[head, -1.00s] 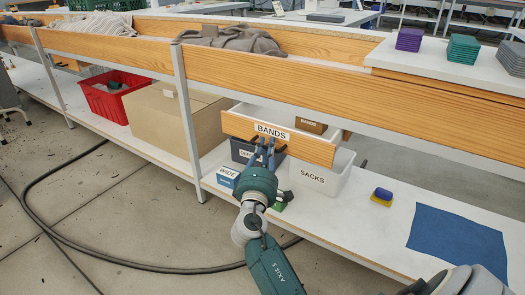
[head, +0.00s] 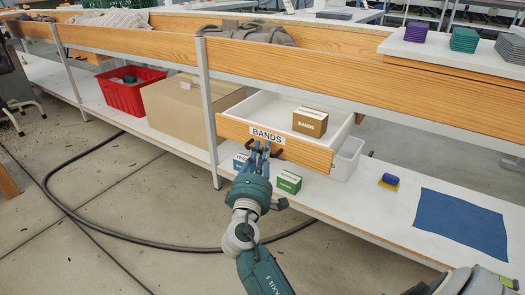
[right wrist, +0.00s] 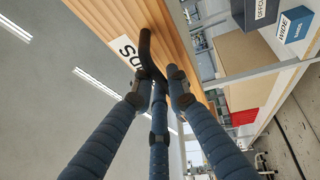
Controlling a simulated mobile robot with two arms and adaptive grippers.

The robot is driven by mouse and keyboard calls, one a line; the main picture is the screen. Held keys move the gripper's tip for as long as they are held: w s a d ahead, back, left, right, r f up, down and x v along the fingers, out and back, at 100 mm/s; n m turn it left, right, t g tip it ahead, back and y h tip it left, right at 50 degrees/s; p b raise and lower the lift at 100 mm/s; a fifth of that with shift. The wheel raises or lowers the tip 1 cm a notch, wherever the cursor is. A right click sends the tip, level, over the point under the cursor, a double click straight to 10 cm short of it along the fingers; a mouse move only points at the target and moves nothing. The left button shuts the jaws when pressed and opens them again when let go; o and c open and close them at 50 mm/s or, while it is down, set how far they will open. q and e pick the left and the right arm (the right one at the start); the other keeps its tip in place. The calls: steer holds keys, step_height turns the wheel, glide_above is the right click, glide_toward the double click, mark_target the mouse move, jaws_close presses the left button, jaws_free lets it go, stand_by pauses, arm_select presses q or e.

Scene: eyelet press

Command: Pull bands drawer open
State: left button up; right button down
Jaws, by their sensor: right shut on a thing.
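The bands drawer (head: 305,152) has a wooden front with a white "BANDS" label and hangs under the bench, pulled well out. A brown box labelled "BANDS" (head: 310,122) sits inside it. My right gripper (head: 260,150) is at the drawer front, just below the label. In the right wrist view its fingers (right wrist: 158,85) are closed around the dark bar handle (right wrist: 148,52) on the wooden front.
Below the drawer, a green box (head: 288,182), a blue box (head: 241,162) and a white bin (head: 347,160) stand on the lower shelf. A cardboard box (head: 190,108) and red crate (head: 124,94) are left of the bench post (head: 208,110). A blue cloth (head: 460,222) lies right.

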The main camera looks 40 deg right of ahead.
steer(key=shift+f, duration=0.1)
steer(key=c, duration=1.7)
jaws_free()
steer(key=v, duration=1.2)
steer(key=shift+s, duration=0.1)
